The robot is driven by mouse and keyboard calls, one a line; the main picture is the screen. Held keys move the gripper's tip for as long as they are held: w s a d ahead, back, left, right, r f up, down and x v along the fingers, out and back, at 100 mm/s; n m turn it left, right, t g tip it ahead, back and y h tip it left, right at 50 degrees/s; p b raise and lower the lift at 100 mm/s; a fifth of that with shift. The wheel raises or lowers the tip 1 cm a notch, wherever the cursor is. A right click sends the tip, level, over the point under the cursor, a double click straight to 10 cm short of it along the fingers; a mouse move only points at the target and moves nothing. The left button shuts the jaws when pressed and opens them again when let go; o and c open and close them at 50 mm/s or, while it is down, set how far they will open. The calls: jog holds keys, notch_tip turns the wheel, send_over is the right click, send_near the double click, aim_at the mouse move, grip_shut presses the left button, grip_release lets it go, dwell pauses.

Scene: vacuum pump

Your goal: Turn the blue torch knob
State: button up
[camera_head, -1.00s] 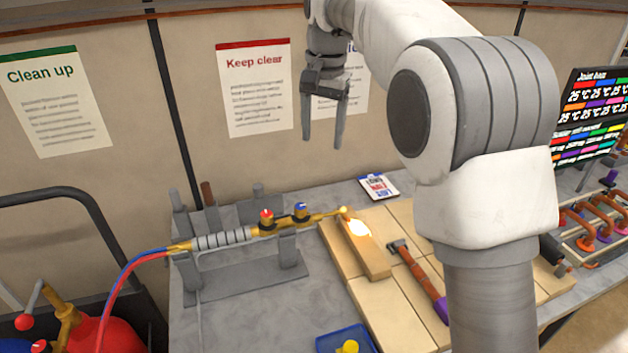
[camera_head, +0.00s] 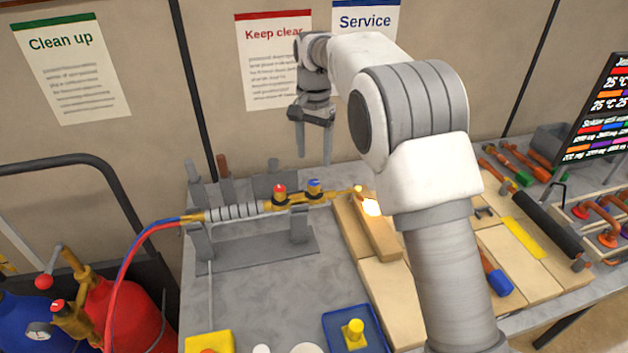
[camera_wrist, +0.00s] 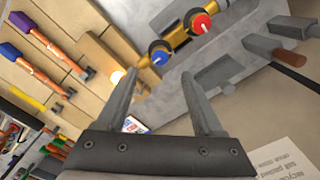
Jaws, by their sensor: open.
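The brass torch (camera_head: 333,197) lies level in a grey stand on the bench, its tip at the right by a glowing spot. The blue torch knob (camera_head: 314,185) sits on top of it, right of the red knob (camera_head: 279,191). In the wrist view the blue knob (camera_wrist: 160,58) lies beyond my fingertips, near the left one, and the red knob (camera_wrist: 201,24) is farther up and right. My gripper (camera_head: 314,160) points down with its fingers apart and empty, above and behind the torch. It also shows in the wrist view (camera_wrist: 159,78). It touches neither knob.
Wooden boards (camera_head: 392,300) with a glowing block (camera_head: 378,228) lie right of the torch. Red and blue hoses (camera_head: 130,262) run left to the gas cylinders (camera_head: 122,310). A blue tray (camera_head: 378,335) stands in front. The stand's grey posts rise behind the torch.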

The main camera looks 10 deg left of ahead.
aim_at(314, 183)
notch_tip(314, 183, down, 8)
jog(key=shift+f+p, duration=0.25)
jog(key=shift+p, duration=0.1)
grip_shut()
